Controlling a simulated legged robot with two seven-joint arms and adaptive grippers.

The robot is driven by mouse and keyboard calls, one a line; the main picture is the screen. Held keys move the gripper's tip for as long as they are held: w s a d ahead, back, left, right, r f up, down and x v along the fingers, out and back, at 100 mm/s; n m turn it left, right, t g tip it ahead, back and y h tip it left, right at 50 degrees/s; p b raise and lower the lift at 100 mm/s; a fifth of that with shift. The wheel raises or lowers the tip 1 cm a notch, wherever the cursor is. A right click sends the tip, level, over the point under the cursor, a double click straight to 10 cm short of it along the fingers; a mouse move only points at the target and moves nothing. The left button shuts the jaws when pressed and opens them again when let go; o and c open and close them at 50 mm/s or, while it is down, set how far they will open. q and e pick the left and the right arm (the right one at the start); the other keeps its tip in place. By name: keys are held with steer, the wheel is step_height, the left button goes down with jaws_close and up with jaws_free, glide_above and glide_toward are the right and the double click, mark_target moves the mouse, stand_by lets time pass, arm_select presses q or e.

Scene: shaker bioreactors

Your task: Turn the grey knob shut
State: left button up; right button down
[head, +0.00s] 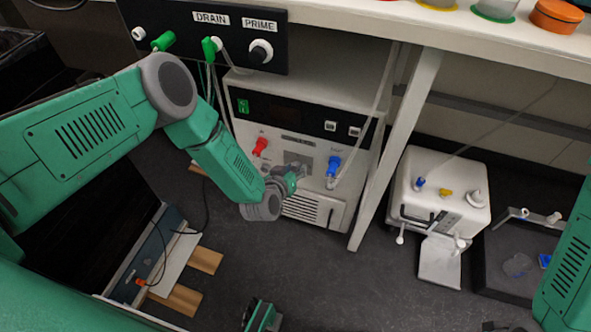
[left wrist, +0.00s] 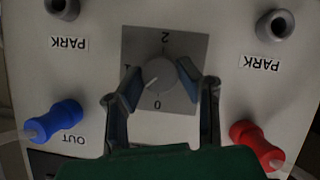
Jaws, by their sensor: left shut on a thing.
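The grey knob (left wrist: 158,75) sits on a square grey dial plate (left wrist: 186,42), seen upside down in the left wrist view. The marks 2 and 0 show above and below it, and its light pointer line slants toward the lower left. My left gripper (left wrist: 160,82) has one finger on each side of the knob and is shut on it. In the head view my left gripper (head: 291,178) reaches the front of the white unit (head: 352,105) and mostly hides the knob. My right forearm shows at the right edge; its gripper is out of view.
A red connector (head: 260,147) and a blue connector (head: 333,165) with a tube flank the dial. A table leg (head: 395,150) stands just right of the unit. A smaller white device (head: 440,190) is further right. A black DRAIN/PRIME panel (head: 210,38) hangs above.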

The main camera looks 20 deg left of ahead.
arm_select(q)
steer(key=shift+s+a+f+n+t+h+b, duration=0.1)
steer(key=shift+f+n+t+h+b, duration=0.1)
steer(key=shift+n+h+b, duration=0.7)
steer(key=shift+s+a+f+n+t+h+b, duration=0.15)
steer(key=shift+n+h+b, duration=0.55)
steer(key=shift+n+b, duration=0.45)
steer(key=shift+s+d+f+n+t+h+b, duration=0.1)
steer(key=shift+f+n+h+b, duration=0.1)
steer(key=shift+n+h+b, duration=0.7)
steer(key=shift+n, duration=0.25)
steer(key=o, duration=1.1)
steer(key=shift+w, duration=0.1)
steer(key=shift+w+r, duration=0.1)
steer(key=shift+r, duration=0.05)
